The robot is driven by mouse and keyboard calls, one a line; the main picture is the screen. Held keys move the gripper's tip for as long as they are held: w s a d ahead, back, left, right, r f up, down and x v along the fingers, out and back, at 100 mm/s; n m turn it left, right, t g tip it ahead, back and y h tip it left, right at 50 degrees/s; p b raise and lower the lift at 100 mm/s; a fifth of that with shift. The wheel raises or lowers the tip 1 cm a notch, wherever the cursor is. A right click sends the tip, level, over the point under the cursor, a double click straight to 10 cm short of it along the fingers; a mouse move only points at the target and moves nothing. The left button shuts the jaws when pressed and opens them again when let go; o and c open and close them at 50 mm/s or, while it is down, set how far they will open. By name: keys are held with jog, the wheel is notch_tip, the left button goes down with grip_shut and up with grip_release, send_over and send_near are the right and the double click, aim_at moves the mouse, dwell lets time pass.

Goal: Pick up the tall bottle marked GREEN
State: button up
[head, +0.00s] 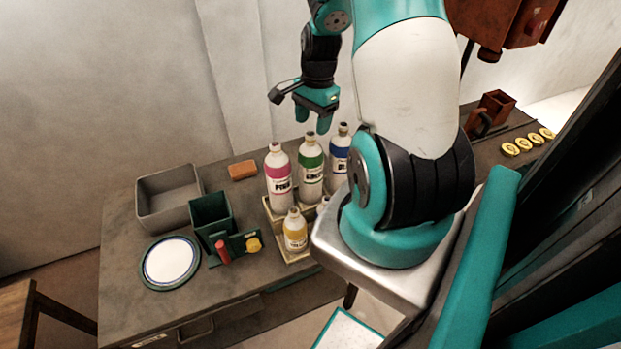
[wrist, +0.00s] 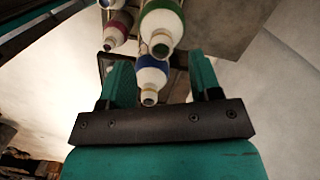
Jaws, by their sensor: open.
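The tall bottle marked GREEN (head: 311,167) is white with a green band and stands upright in a rack (head: 271,214), between the pink-banded bottle (head: 278,176) and the blue-banded bottle (head: 340,152). My gripper (head: 313,120) is open and empty, above and behind the bottles in the head view. In the wrist view my gripper (wrist: 160,82) has its fingers apart. The blue-banded bottle (wrist: 152,72) appears between them, and the green-banded bottle (wrist: 161,25) is beyond, near the top. I cannot tell that any finger touches a bottle.
A shorter yellow-banded bottle (head: 295,232) stands at the rack's front. On the table are a grey bin (head: 147,208), a dark green box (head: 207,207), a plate (head: 170,262) and an orange block (head: 242,170). Yellow discs (head: 510,149) lie at the right.

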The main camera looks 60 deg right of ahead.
aim_at(311, 133)
jog(key=shift+w+a+f+p, duration=0.15)
jog(key=shift+f+p, duration=0.3)
jog(key=shift+f, duration=0.8)
jog(key=shift+s+a+f+p, duration=0.15)
jog(key=shift+f+p, duration=0.3)
jog(key=shift+f, duration=0.75)
jog(key=shift+w, duration=0.1)
grip_shut()
